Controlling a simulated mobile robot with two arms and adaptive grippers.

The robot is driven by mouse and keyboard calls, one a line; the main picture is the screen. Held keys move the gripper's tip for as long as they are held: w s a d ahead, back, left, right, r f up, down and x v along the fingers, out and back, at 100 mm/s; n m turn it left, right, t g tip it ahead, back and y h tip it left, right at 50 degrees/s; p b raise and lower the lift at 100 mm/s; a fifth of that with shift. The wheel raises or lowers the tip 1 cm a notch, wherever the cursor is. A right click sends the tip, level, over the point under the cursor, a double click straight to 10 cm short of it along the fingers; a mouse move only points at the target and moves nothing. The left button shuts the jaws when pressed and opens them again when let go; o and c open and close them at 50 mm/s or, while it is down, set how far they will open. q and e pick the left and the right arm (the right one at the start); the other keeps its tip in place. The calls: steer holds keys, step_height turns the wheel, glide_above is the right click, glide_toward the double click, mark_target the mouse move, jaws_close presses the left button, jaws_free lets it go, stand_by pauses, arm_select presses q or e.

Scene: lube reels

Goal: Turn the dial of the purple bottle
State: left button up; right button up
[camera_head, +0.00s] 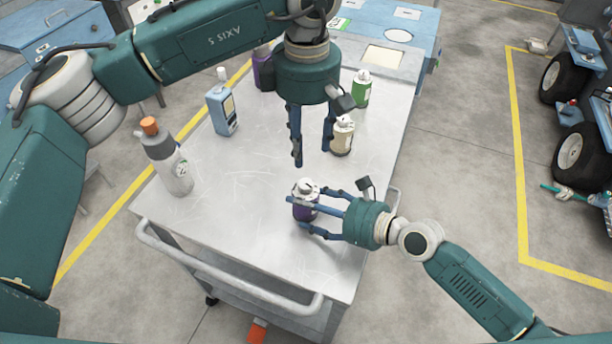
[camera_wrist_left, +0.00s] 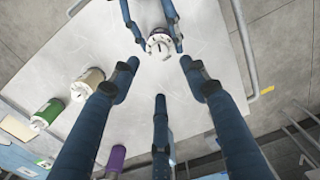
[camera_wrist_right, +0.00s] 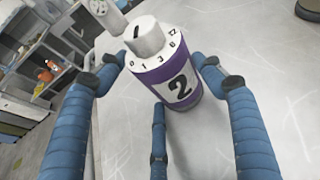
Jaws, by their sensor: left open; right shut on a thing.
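The purple bottle (camera_head: 305,201) stands upright near the front right of the metal cart top. In the right wrist view it (camera_wrist_right: 180,85) has a white label marked 2, and a white dial (camera_wrist_right: 146,40) on top with numbers around its ring. My right gripper (camera_head: 318,210) is shut on the bottle from the right side, fingers around its body. My left gripper (camera_head: 312,155) points down above and behind the bottle, its fingers spread and empty. In the left wrist view the dial (camera_wrist_left: 160,41) shows beyond the left fingertips, apart from them.
A beige bottle (camera_head: 342,137) and a green bottle (camera_head: 362,90) stand behind on the cart (camera_head: 240,190). A grey bottle with an orange cap (camera_head: 168,160) and a blue container (camera_head: 222,108) stand left. Another purple bottle (camera_head: 263,72) is partly hidden by my left arm. The cart's front middle is clear.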

mark_target(306, 183)
arm_select(q)
step_height(306, 183, down, 12)
steer(key=n, duration=0.9)
jaws_close()
steer(key=shift+n, duration=0.3)
